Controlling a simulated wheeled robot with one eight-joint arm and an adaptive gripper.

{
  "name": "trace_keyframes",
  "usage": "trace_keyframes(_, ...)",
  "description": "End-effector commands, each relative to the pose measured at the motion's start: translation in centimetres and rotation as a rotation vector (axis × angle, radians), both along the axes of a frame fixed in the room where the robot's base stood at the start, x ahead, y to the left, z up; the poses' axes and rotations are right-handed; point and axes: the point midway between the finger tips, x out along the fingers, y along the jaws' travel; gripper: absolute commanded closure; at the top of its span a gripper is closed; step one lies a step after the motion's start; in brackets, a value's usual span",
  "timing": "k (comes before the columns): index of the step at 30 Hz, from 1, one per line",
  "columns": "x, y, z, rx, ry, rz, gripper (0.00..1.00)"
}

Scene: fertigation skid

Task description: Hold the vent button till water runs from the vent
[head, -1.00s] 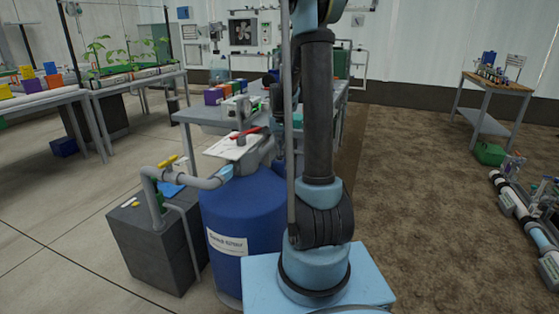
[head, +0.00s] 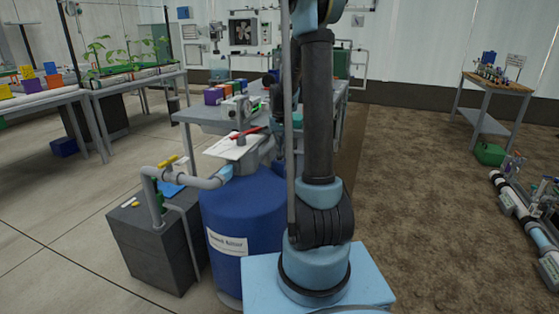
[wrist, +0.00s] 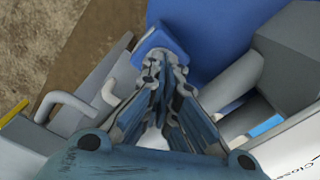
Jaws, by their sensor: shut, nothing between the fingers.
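In the wrist view my gripper (wrist: 168,68) is shut and empty, with its ribbed fingers together. Its tips lie over or against a small blue square part (wrist: 163,40); I cannot tell whether they touch. I cannot identify the vent button, and no running water shows. In the head view my arm hides part of the grey bench (head: 205,118) and my gripper cannot be made out clearly. A large blue drum (head: 235,205) with a white label stands in front of the bench.
A grey pipe with a yellow valve handle (head: 168,162) runs from a dark grey box (head: 150,245) towards the drum. A wooden table (head: 497,85) stands at the right.

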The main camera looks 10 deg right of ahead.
Motion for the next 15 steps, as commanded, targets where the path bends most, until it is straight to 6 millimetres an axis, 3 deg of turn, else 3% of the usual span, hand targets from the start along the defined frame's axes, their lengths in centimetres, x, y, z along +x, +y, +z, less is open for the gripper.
trace_keyframes(15, 0.05, 0.00, -0.84, 0.000, 0.000, 0.000, 1.00)
